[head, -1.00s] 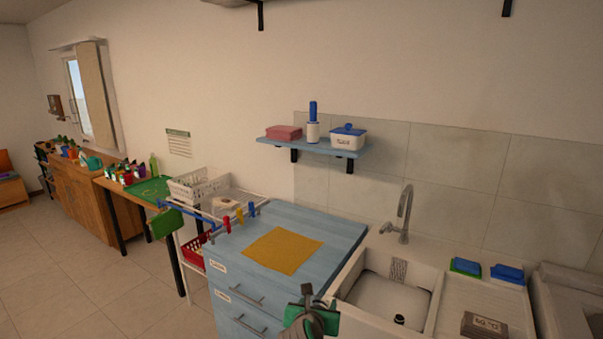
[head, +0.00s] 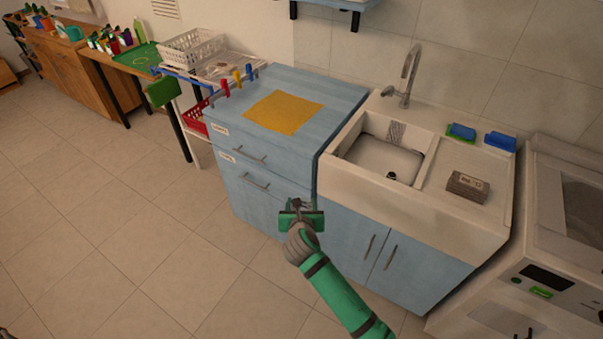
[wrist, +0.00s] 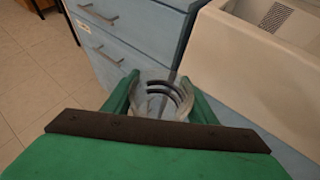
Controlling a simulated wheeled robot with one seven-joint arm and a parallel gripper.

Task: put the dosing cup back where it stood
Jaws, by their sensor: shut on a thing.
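My gripper (head: 301,208) is in front of the blue drawer cabinet, low and near its right front corner. In the wrist view its two green fingers (wrist: 160,103) are shut on the dosing cup. The dosing cup (wrist: 158,88) is clear, with dark curved bands, and sits between the fingers. In the head view the cup is mostly hidden by the gripper and too small to make out. The blue cabinet (head: 268,170) has a yellow cloth (head: 284,112) on its top.
A white sink (head: 380,160) with a tap (head: 408,75) adjoins the cabinet on the right. A white appliance (head: 545,240) stands at far right. The floor at left is clear.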

